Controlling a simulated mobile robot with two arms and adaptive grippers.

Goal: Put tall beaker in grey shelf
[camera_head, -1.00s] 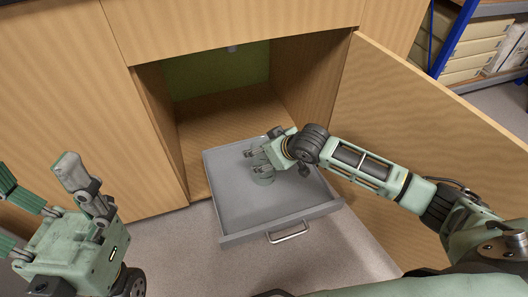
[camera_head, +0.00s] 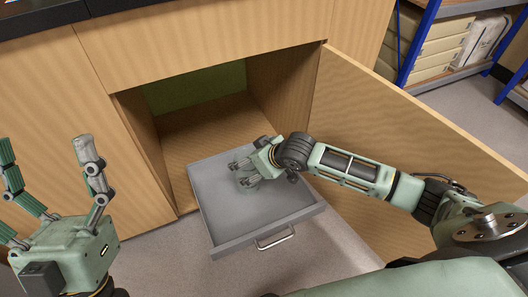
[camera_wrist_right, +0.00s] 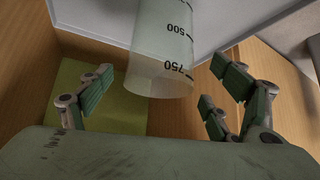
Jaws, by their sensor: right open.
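The grey shelf (camera_head: 270,208) is a shallow tray with a front handle, pulled out of the open wooden cabinet. The tall beaker (camera_wrist_right: 165,45) is clear, with black 500 and 750 marks, in the right wrist view. It lies between the spread fingers of my open right gripper (camera_wrist_right: 158,100), with no clear contact. In the head view my right gripper (camera_head: 238,173) is low over the shelf, and the beaker is mostly hidden by it. Whether the beaker rests on the shelf is hard to tell. My left gripper (camera_head: 45,155) is open and empty at the left.
The open cabinet door (camera_head: 400,150) stands right of the shelf, close to my right arm. The cabinet interior (camera_head: 205,125) behind the shelf looks empty. A blue-framed rack (camera_head: 430,50) with boxes stands at the back right. Grey floor is clear in front.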

